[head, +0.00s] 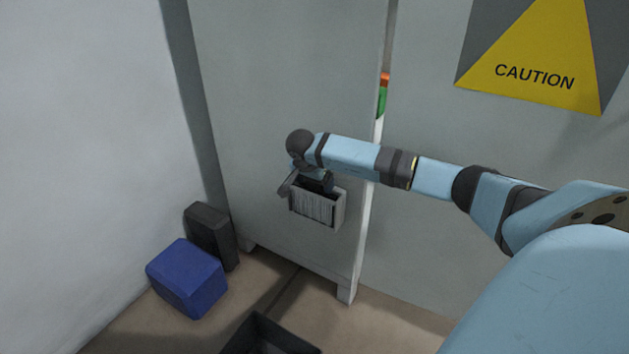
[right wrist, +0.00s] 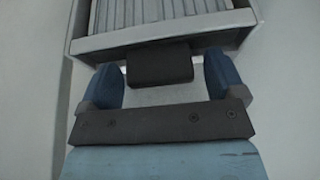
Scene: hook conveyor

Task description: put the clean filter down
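The filter (head: 316,206), a block of pale grey pleats in a light frame with a dark handle, is off the floor in front of the grey cabinet's lower part. My right gripper (head: 313,181) is at its top. In the right wrist view, the two blue fingers of this gripper (right wrist: 165,83) stand on either side of the dark handle (right wrist: 160,64), with the pleated face (right wrist: 150,12) beyond. The filter's underside is hidden. My left gripper is not in view.
A blue box (head: 187,278) and a dark upright box (head: 210,236) stand on the floor at the left, by the wall. A dark open-topped container (head: 262,338) is at the bottom edge. The tall grey cabinet (head: 280,80) stands behind the filter. Floor shows around the container.

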